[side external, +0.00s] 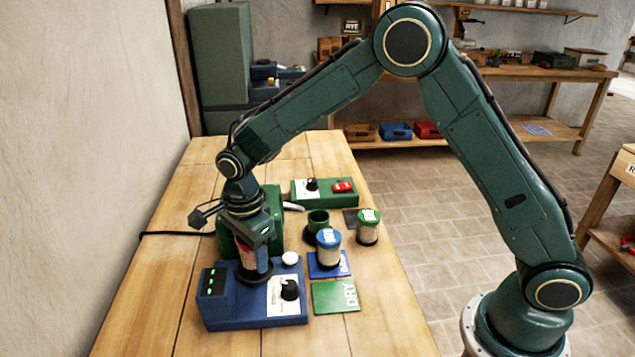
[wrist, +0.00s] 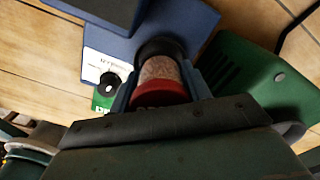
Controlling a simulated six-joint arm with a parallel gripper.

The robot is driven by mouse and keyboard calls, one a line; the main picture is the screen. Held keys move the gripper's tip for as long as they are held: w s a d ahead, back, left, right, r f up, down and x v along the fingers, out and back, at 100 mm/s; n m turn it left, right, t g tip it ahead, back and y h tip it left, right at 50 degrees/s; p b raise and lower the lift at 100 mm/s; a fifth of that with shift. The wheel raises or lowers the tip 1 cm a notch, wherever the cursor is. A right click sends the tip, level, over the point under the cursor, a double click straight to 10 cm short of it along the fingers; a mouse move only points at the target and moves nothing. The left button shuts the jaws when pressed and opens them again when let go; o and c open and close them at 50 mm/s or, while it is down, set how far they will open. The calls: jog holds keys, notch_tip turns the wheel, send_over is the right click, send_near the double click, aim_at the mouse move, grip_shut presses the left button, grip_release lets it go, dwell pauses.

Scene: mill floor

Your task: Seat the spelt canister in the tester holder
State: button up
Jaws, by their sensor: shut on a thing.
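My gripper (side external: 257,252) points down and is shut on a canister with a red lid (wrist: 158,93), grain showing through its clear side. The lid's lettering is not readable. The blue tester (side external: 262,305) stands below, with green lights, a black dial and a white button. The canister is upright over the tester's black round holder (wrist: 161,47), its lower end at or inside the ring. I cannot tell whether it is fully down. In the wrist view the fingers (wrist: 160,90) sit on both sides of the canister.
A blue-lidded canister (side external: 328,247) stands on a blue mat, and a green-lidded one (side external: 368,228) stands behind it. A green mat marked DRY (side external: 336,297) lies right of the tester. A green cup (side external: 318,223), a green box (side external: 268,207) and a green switch box (side external: 325,192) are nearby.

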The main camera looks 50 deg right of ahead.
jog(key=shift+f, duration=0.8)
dwell(0.4)
jog(key=o, duration=0.8)
jog(key=shift+o, duration=0.2)
jog(key=shift+r, duration=0.1)
jog(key=shift+r, duration=5.4)
